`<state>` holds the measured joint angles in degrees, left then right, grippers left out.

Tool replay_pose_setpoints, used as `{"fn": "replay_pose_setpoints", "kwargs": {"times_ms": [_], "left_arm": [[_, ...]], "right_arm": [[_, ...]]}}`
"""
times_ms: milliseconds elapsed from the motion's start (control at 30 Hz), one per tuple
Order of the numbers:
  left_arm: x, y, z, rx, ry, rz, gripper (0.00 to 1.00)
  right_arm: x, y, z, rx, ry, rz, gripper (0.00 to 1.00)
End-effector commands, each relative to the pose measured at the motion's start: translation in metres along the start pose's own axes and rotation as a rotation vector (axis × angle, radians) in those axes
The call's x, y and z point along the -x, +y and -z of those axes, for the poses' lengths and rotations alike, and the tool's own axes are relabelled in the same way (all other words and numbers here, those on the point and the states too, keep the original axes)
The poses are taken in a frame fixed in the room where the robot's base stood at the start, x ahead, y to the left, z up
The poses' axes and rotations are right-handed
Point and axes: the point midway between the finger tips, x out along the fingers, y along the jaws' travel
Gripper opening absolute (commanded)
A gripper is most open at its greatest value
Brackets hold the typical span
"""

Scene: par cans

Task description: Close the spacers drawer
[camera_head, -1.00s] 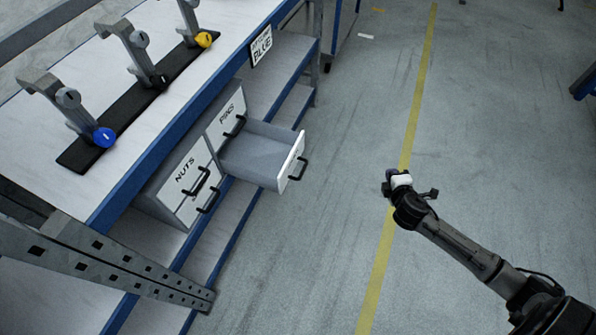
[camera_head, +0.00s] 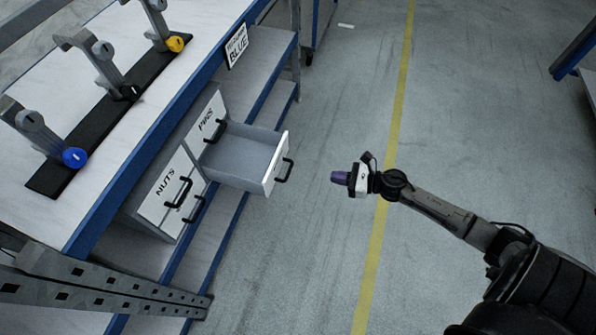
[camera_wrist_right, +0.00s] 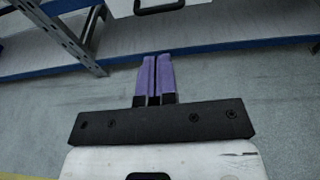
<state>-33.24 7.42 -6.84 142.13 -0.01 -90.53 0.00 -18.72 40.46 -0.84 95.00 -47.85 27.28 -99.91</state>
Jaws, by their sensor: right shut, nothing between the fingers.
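An open drawer (camera_head: 243,160) sticks out of the cabinet below the drawer labelled PINS (camera_head: 207,122). Its inside looks empty, and its white front (camera_head: 272,168) has a black handle (camera_head: 284,171). I cannot read a spacers label on it. My right gripper (camera_head: 336,177) is shut and empty, its purple fingers pointing left towards the drawer front across a gap of floor. In the right wrist view the shut fingers (camera_wrist_right: 154,60) show below a white front with a black handle (camera_wrist_right: 160,7) at the top edge. My left gripper is not in view.
A drawer labelled NUTS (camera_head: 165,190) sits shut, left of the open one. A bench (camera_head: 150,110) with clamps and coloured knobs stands above. Blue-edged lower shelves and a perforated metal post (camera_head: 110,290) are nearby. The floor right of the drawer is clear.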

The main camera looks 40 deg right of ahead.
Motion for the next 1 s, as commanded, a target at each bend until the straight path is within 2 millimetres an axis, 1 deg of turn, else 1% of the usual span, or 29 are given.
{"fn": "replay_pose_setpoints", "kwargs": {"times_ms": [100,400,600,800,1000], "left_arm": [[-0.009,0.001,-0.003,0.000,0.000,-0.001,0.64],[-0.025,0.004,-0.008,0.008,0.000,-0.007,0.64],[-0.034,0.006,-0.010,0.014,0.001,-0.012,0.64],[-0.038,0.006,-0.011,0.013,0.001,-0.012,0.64],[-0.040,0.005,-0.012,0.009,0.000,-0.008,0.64]], "right_arm": [[-0.020,0.000,0.002,0.003,-0.002,-0.001,0.00],[-0.077,-0.001,0.002,0.000,-0.002,0.001,0.00],[-0.106,-0.001,0.002,-0.001,-0.001,0.002,0.00],[-0.123,-0.001,0.001,-0.001,-0.001,0.002,0.00],[-0.129,0.000,0.000,-0.003,0.001,0.001,0.00]]}}
